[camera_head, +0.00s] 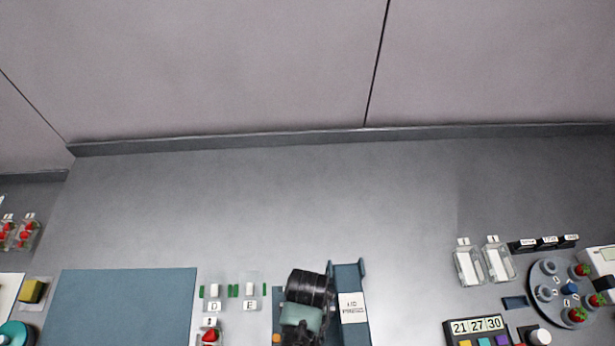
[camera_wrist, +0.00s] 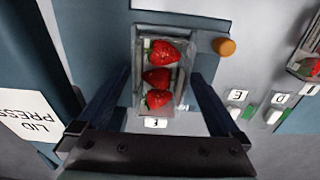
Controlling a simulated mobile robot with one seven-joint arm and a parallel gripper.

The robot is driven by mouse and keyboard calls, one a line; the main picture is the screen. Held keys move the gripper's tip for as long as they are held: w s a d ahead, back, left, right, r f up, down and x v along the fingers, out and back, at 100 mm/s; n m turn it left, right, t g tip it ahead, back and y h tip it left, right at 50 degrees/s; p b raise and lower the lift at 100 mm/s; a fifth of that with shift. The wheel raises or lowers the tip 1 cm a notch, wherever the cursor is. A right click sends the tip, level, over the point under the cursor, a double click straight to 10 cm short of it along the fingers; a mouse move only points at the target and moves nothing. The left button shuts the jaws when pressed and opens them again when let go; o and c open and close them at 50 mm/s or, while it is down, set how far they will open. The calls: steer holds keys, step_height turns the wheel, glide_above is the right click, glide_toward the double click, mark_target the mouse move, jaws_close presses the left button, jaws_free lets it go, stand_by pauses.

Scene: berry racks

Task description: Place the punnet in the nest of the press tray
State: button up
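The punnet (camera_wrist: 183,95) is a clear box with three red strawberries in a row and a small white tag at its near end. In the head view my gripper (camera_head: 300,318) is over the lid press, and my wrist hides the punnet. The press tray (camera_wrist: 212,68) is a grey plate with an orange knob, directly below or around the punnet. The nest is hidden by the punnet. I cannot tell whether the punnet touches the tray.
The blue lid press wall (camera_head: 350,275), with a white label, stands close beside my gripper. Stands marked D (camera_head: 214,291) and E (camera_head: 250,290) are on the other side. A blue mat (camera_head: 120,305) lies further left. Empty clear punnets (camera_head: 468,265) and a round grey turntable (camera_head: 548,293) are at right.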

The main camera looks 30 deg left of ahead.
steer(key=shift+r, duration=0.1)
step_height(320, 180, up, 12)
steer(key=shift+b, duration=0.3)
steer(key=shift+r, duration=0.1)
steer(key=w+d+r+m+t+y, duration=0.15)
steer(key=w+r+t, duration=0.45)
steer(key=w+r, duration=0.65)
steer(key=w+r+m+t, duration=0.2)
steer(key=w+r+t, duration=0.65)
steer(key=r, duration=0.65)
steer(key=d+r+m+t, duration=0.1)
steer(key=d+r+t, duration=0.2)
steer(key=r, duration=0.9)
steer(key=d+r+m+t, duration=0.15)
steer(key=r+t, duration=0.25)
steer(key=r, duration=0.8)
steer(key=s+d+r+t+h, duration=0.1)
steer(key=s+d+r+t, duration=0.1)
steer(key=s+r, duration=0.3)
steer(key=s+d+r+m+t+h, duration=0.1)
steer(key=s+r+t, duration=0.3)
steer(key=r, duration=0.5)
steer(key=shift+s+d+r, duration=0.25)
steer(key=shift+s+d, duration=0.15)
steer(key=shift+s, duration=0.15)
